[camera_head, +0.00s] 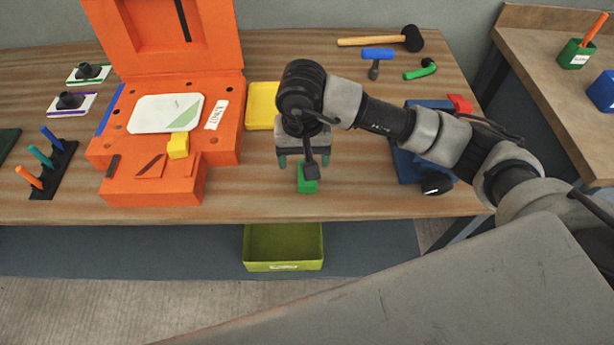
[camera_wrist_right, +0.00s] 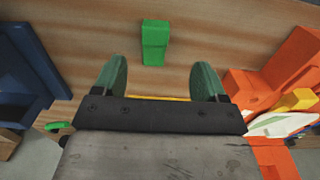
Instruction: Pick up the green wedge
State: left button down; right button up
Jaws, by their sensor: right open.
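The green wedge (camera_head: 307,181) lies on the wooden table near its front edge, in the middle of the head view. My right gripper (camera_head: 297,161) is above and just behind it, partly covering it in that view. In the right wrist view the wedge (camera_wrist_right: 155,42) lies past the two green fingertips (camera_wrist_right: 155,78), roughly centred between them and apart from both. My right gripper is open and empty. My left gripper is not in view.
An orange mould (camera_head: 222,150) with a raised lid stands left, a yellow block (camera_head: 178,146) on it. A yellow tray (camera_head: 262,106) lies behind my gripper. A blue object (camera_head: 412,168) is right. A green bin (camera_head: 283,240) sits below the table's front edge.

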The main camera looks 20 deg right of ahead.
send_over(304, 183)
notch_tip(304, 183, down, 4)
jog(key=shift+f+p, duration=0.2)
jog(key=shift+p, duration=0.15)
jog(key=f+p, duration=0.1)
jog(key=f, duration=0.3)
jog(key=shift+d+p, duration=0.4)
jog(key=shift+f, duration=0.6)
jog(key=c, duration=1)
jog(key=shift+w, duration=0.1)
jog(key=shift+r, duration=0.15)
